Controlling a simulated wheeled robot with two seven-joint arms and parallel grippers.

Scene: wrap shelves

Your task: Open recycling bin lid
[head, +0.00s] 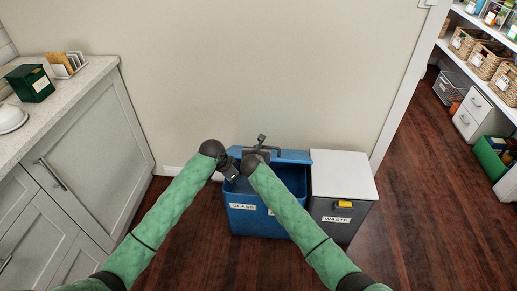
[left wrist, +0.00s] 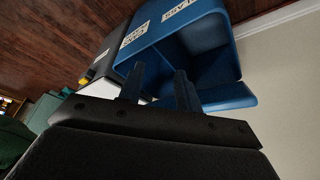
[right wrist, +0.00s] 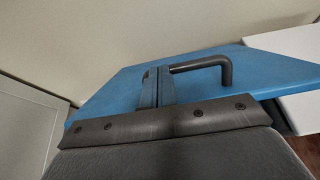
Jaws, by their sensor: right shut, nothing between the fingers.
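The blue recycling bin (head: 240,222) stands against the wall, its lid (head: 296,156) raised at the back and its inside showing. The left wrist view shows the open bin (left wrist: 150,50) with its labels. In the right wrist view, the blue lid (right wrist: 120,98) with its dark handle (right wrist: 222,68) fills the middle. In the head view my right arm hides part of the bin. My left gripper (head: 232,174) is open and empty over the bin's left opening.
A grey waste bin (head: 335,222) with a white lid (head: 342,172) stands directly right of the blue bin. A cabinet with a counter (head: 90,78) is at the left. Shelves with baskets (head: 480,60) stand beyond the doorway at the right. The floor right of the bins is clear.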

